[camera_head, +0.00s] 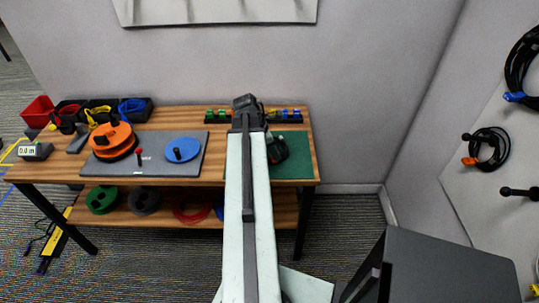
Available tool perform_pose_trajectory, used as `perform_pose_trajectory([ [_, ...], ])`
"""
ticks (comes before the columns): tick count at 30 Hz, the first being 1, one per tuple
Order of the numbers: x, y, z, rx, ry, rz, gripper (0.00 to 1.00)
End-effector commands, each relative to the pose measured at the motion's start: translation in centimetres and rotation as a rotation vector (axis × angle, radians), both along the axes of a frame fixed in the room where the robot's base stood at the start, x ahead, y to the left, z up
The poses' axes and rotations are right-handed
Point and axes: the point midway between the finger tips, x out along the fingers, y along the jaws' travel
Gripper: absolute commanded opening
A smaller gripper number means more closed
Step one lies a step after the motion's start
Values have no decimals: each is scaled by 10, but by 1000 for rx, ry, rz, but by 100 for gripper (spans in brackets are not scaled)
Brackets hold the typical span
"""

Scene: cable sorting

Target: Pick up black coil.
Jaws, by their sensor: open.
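My arm reaches forward from the bottom of the picture over the workbench. My gripper (246,101) is at its far end, above the bench's back edge, with open jaws and nothing visible between them. A small dark coil-like bundle (278,151) lies on the green mat (294,168), just right of my arm, which may cover part of it. A black coil with an orange end (490,150) hangs on the right-hand board. A larger black coil with a blue end (517,70) hangs above it, cut off by the picture edge.
The wooden bench (216,160) holds an orange reel (113,140) and a blue disc (182,150) on a grey plate. Bins with a red one (38,110) stand at back left. Spools lie on the lower shelf. A dark grey box (440,270) stands at lower right.

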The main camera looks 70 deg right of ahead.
Motion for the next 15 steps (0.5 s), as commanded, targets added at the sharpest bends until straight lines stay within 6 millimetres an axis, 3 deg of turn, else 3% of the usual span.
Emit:
perform_pose_trajectory([
  [1, -2, -2, -11, 0, 0, -1, 42],
  [8, -3, -2, -7, 0, 0, -1, 39],
  [12, -3, -2, -7, 0, 0, -1, 0],
  [15, -3, -2, -7, 0, 0, -1, 0],
])
